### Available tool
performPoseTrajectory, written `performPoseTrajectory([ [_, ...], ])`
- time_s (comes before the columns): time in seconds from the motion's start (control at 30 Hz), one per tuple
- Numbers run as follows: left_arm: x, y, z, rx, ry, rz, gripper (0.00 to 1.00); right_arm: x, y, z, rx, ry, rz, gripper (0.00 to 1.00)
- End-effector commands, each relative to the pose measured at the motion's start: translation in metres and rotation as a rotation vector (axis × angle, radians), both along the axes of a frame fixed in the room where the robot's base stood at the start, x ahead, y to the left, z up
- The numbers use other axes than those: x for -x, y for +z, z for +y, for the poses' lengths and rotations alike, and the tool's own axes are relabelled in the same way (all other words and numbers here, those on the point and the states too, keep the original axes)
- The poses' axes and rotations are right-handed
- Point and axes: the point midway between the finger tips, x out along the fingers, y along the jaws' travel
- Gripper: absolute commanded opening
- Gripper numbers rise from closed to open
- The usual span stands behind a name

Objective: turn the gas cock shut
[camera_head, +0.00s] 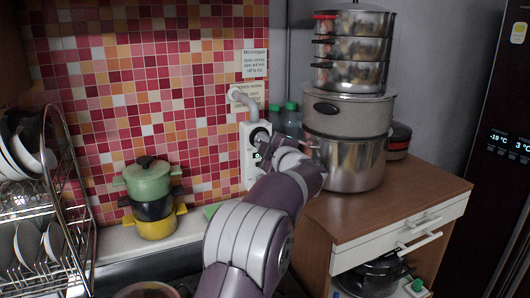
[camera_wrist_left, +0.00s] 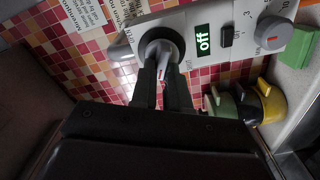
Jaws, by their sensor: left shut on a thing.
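The gas cock (camera_wrist_left: 163,47) shows in the left wrist view as a light grey lever on a round dark base, set in a white wall unit (camera_wrist_left: 200,18). My left gripper (camera_wrist_left: 163,78) is shut on the lever, with one dark finger on each side of it. In the head view the white unit (camera_head: 247,170) is on the tiled wall, and my left arm reaches up to it and covers much of it. My right gripper is not in view.
A grey round knob (camera_wrist_left: 272,33) is on the same unit. A pale pipe (camera_head: 243,99) runs above it. Stacked green, black and yellow pots (camera_head: 148,182) stand left. Steel pots (camera_head: 352,120) stand on a wooden cabinet (camera_head: 400,196) at right. A dish rack (camera_head: 45,205) is far left.

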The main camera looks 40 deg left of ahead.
Motion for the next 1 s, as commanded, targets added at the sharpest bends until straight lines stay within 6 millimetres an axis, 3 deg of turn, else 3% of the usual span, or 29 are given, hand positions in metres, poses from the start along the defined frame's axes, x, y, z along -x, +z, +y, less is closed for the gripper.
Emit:
performPoseTrajectory([
  [0.1,0.001,-0.007,0.000,0.049,0.001,-0.090,0.00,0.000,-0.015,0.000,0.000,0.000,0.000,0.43],
  [0.4,0.001,-0.008,0.001,0.146,0.002,-0.278,0.00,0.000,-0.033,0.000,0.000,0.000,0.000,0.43],
  [1.0,0.001,-0.008,0.001,0.213,0.003,-0.402,0.00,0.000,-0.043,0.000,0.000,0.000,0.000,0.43],
])
